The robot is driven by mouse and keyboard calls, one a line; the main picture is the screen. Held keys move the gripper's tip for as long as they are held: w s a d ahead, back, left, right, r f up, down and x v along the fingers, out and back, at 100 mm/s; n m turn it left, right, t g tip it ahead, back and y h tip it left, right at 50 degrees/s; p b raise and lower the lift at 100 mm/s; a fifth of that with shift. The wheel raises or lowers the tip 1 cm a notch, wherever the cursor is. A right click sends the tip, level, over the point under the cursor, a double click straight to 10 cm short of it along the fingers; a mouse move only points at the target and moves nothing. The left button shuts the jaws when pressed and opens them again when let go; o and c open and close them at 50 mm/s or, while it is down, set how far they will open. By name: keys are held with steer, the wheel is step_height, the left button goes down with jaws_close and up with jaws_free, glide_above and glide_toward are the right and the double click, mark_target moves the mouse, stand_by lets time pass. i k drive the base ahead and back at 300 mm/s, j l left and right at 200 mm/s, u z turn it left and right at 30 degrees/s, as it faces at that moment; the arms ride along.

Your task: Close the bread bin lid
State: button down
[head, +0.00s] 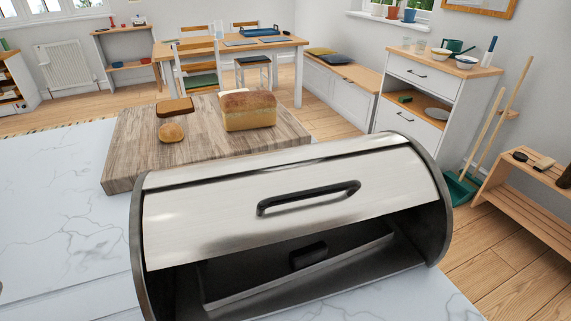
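The bread bin (439,190) stands on the white marble counter in the head view, in the lower middle. It has dark side walls and a brushed steel roll lid (220,222) with a black bar handle (309,197). The lid is partly open. Its lower edge hangs above a wide dark gap at the front, and the bin's dark inside shows through. A dark object (308,255) shows inside the gap; I cannot tell what it is. The bin's bottom front edge is cut off by the frame. My gripper is not in view.
A wooden board (125,150) behind the bin holds a bread loaf (249,111), a roll (171,132) and a dark slice (175,106). Marble counter (60,200) is clear on the left. A wooden bench (525,185) and white cabinet (420,85) stand beyond, on the right.

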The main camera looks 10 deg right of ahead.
mark_target(193, 221)
steer(key=k+j, duration=0.2)
steer(key=j, duration=0.2)
steer(key=k+j, duration=0.15)
steer(key=j, duration=0.25)
steer(key=k+j, duration=0.1)
steer(key=k, duration=0.55)
steer(key=j+z, duration=0.05)
